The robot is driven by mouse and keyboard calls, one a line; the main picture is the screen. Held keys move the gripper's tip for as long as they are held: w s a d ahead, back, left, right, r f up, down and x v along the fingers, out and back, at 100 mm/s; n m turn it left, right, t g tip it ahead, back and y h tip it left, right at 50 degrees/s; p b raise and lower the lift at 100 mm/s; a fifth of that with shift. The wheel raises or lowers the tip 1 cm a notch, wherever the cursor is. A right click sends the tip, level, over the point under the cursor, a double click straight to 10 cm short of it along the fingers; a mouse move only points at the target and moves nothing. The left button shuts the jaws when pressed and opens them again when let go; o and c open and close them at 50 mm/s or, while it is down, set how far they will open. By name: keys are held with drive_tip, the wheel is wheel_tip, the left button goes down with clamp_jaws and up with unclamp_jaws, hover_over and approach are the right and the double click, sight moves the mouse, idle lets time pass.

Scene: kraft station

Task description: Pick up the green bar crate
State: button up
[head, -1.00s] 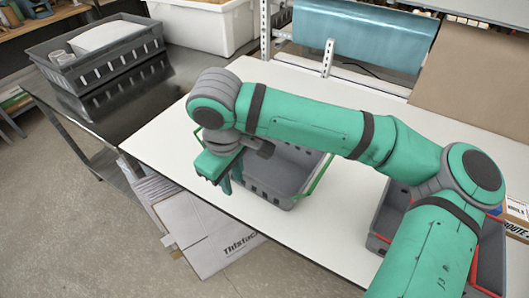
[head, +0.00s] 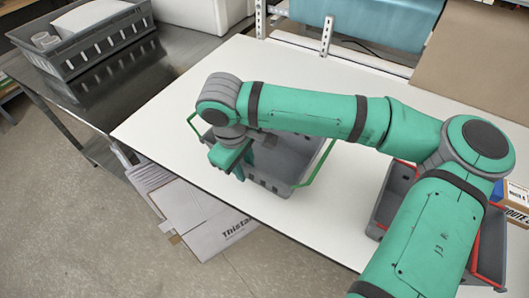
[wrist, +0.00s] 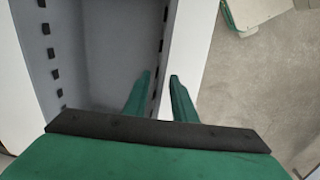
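The green bar crate (head: 282,186) is a grey slotted crate with a green bar at each end, on the white table near its front edge. It looks empty where I can see inside; my arm hides part of it. My gripper (head: 241,172) is at the crate's near side, pointing down. In the wrist view the crate (wrist: 90,45) fills the left half. There my gripper (wrist: 160,76) has its fingers apart, one on the crate's inner side and one outside, with the near wall between them. A gap shows, and I cannot see contact.
A crate with red bars (head: 382,210) stands on the white table (head: 180,100) at the right, partly behind my arm. A grey bin (head: 100,50) sits on a dark metal table at the back left. Flattened cardboard (head: 200,215) leans below the front edge.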

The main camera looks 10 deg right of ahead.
sight(249, 179)
drive_tip(key=f, duration=0.1)
drive_tip(key=w+f, duration=0.1)
drive_tip(key=f, duration=0.1)
drive_tip(key=shift+d+f, duration=0.1)
drive_tip(key=shift+d, duration=0.1)
drive_tip(key=shift+s+f, duration=0.1)
drive_tip(key=shift+f, duration=0.1)
clamp_jaws()
drive_tip(key=shift+d, duration=0.1)
idle(1.0)
